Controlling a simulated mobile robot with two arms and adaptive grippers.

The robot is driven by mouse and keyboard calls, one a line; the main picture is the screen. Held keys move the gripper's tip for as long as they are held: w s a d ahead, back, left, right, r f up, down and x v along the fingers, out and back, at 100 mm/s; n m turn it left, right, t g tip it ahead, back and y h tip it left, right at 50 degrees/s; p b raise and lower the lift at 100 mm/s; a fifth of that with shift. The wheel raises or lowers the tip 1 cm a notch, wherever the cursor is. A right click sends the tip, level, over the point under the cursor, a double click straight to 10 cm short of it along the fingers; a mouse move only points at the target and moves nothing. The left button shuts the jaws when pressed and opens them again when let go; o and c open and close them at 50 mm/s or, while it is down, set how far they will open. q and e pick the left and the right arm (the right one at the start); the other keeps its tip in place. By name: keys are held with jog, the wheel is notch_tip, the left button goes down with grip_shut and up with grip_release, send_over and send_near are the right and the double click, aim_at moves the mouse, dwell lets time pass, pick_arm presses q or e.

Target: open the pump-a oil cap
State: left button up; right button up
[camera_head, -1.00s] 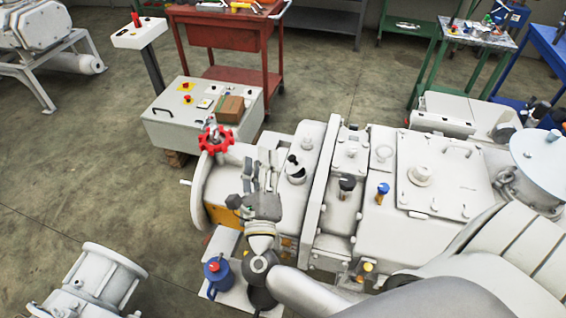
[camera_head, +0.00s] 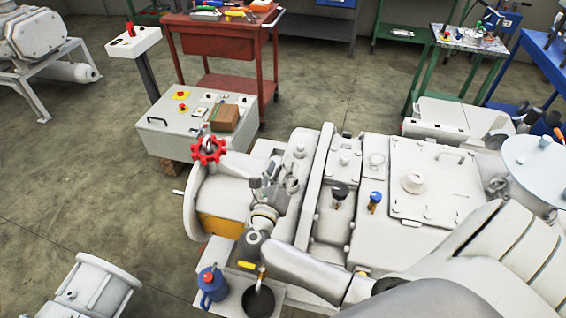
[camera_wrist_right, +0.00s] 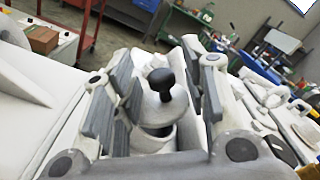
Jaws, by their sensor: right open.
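The white pump (camera_head: 350,225) fills the middle and right of the head view. My right gripper (camera_head: 272,182) is over its left part, and its fingers largely hide the oil cap there. In the right wrist view the oil cap (camera_wrist_right: 165,104), a pale disc with a black knob, stands between the fingers of the right gripper (camera_wrist_right: 160,92). The fingers are open, with gaps on both sides of the knob. A dark gap shows between the disc and the round neck below; the disc looks tilted, but I cannot tell how far. My left gripper is not in view.
A red handwheel (camera_head: 208,150) stands left of the gripper. A blue can (camera_head: 212,285) and a black container (camera_head: 258,300) are below it. Black (camera_head: 340,191) and blue (camera_head: 375,197) knobs rise to the right. A control box (camera_head: 185,125) stands behind.

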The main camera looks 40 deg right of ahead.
jog(key=shift+w+d, duration=0.45)
jog(key=shift+d, duration=0.05)
grip_shut()
